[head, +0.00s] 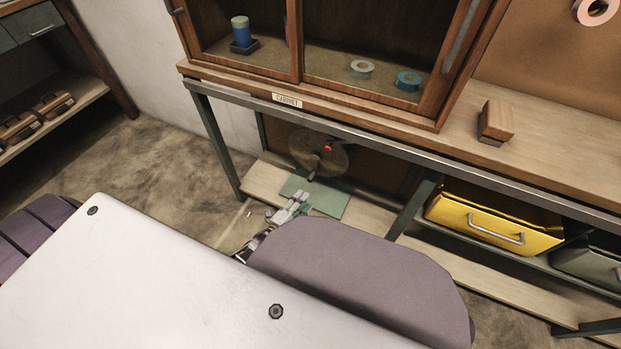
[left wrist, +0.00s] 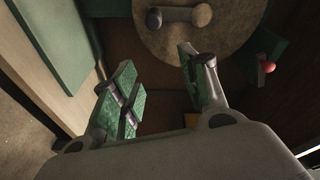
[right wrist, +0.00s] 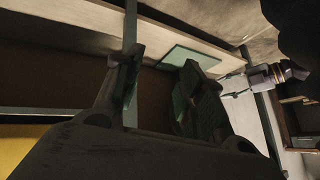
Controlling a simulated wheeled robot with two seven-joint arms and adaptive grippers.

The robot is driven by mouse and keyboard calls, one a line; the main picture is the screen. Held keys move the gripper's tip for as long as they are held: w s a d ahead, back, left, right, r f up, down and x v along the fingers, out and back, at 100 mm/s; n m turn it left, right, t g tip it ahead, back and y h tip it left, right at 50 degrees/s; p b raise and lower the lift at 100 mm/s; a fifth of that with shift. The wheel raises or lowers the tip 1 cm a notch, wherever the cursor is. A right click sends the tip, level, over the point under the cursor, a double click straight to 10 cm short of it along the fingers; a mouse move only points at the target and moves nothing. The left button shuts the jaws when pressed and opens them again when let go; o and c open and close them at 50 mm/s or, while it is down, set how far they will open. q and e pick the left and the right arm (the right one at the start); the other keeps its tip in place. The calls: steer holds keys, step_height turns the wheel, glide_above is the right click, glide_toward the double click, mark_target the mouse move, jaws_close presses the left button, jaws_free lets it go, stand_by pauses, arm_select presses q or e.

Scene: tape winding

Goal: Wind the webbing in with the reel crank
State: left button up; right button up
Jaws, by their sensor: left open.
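The reel (head: 322,158) is a round brown disc under the cabinet, above a green base plate (head: 325,200). A small red knob (head: 328,148) shows beside its middle. In the left wrist view, the disc (left wrist: 225,35) bears a crank with a rounded grip (left wrist: 180,16), and the red knob (left wrist: 268,66) lies to the right. My left gripper (head: 296,199) is open and empty, in front of the reel and apart from the crank grip. It also shows in the left wrist view (left wrist: 158,72). My right gripper (right wrist: 157,70) is open and empty. I cannot make out the webbing clearly.
The cabinet (head: 290,101) and its bench edge overhang the reel. A bench leg (head: 215,140) stands left of it and a yellow drawer (head: 490,226) right of it. A wooden block (head: 496,120) sits on the bench. The floor at left is clear.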

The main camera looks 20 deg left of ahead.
mark_target(311, 179)
arm_select(q)
steer(key=shift+s+a+f+n+t+y, duration=0.1)
steer(key=shift+s+a+f+n+y, duration=0.3)
steer(key=shift+n, duration=2.65)
steer(key=shift+s+a+f+n+t+y, duration=0.15)
steer(key=shift+a+n+y, duration=0.45)
steer(key=shift+n, duration=2.5)
steer(key=shift+s+a+f+n+t+y, duration=0.25)
steer(key=shift+n+y, duration=0.45)
steer(key=shift+n, duration=2.35)
arm_select(e)
steer(key=shift+s+d+f+g+h, duration=0.1)
steer(key=shift+s+d+g+h, duration=0.1)
steer(key=shift+s+g, duration=0.15)
steer(key=shift+s+d+f+g+h, duration=0.15)
steer(key=shift+s+g, duration=0.1)
steer(key=shift+s, duration=0.2)
arm_select(q)
steer(key=shift+r, duration=0.1)
arm_select(e)
steer(key=shift+r, duration=0.1)
arm_select(q)
steer(key=shift+w, duration=0.15)
